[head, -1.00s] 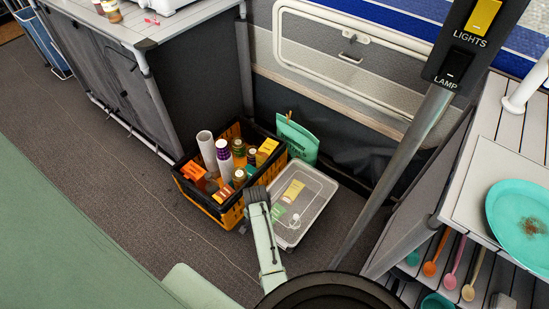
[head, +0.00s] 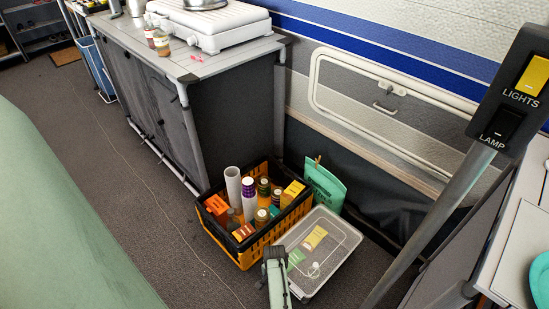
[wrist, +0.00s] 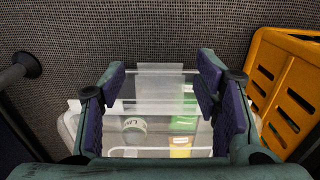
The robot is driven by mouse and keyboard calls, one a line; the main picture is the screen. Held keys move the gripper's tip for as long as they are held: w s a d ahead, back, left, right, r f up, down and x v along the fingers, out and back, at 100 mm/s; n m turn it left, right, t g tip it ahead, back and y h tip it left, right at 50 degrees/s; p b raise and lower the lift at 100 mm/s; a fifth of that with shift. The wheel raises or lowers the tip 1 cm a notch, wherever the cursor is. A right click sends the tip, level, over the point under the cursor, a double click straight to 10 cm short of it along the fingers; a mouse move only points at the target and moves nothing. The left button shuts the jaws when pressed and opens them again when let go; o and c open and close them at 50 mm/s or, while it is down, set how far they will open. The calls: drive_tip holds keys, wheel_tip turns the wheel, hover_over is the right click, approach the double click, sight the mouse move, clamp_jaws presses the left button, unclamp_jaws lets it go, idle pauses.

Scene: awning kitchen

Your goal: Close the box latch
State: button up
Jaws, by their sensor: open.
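The clear plastic storage box (head: 335,250) stands on the floor beside the crate, with small packets seen inside. In the wrist view its near side (wrist: 205,138) lies below my gripper's fingers, with a green and a yellow item showing through. A pale translucent latch flap (wrist: 160,82) sticks out past the box edge against the carpet, between my fingers; its exact angle is hard to tell. My gripper (wrist: 161,78) is open, with one finger on each side of the flap and nothing held. In the head view my gripper (head: 275,256) is at the box's left front edge.
An orange and black crate (head: 245,257) with bottles and cartons stands close against the box's left. A teal bag (head: 324,186) is behind it. A grey cabinet is at left and a lamp post (head: 430,220) at right. Carpet (head: 150,220) is clear in front.

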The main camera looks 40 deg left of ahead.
drive_tip(key=c, duration=1)
drive_tip(key=shift+s+d+f+t, duration=0.1)
drive_tip(key=shift+s+f+t, duration=0.1)
drive_tip(key=shift+f+t, duration=0.5)
drive_tip(key=shift+c, duration=0.5)
drive_tip(key=shift+t+b, duration=0.4)
drive_tip(key=shift+t, duration=0.4)
drive_tip(key=o, duration=1.1)
drive_tip(key=shift+r, duration=0.1)
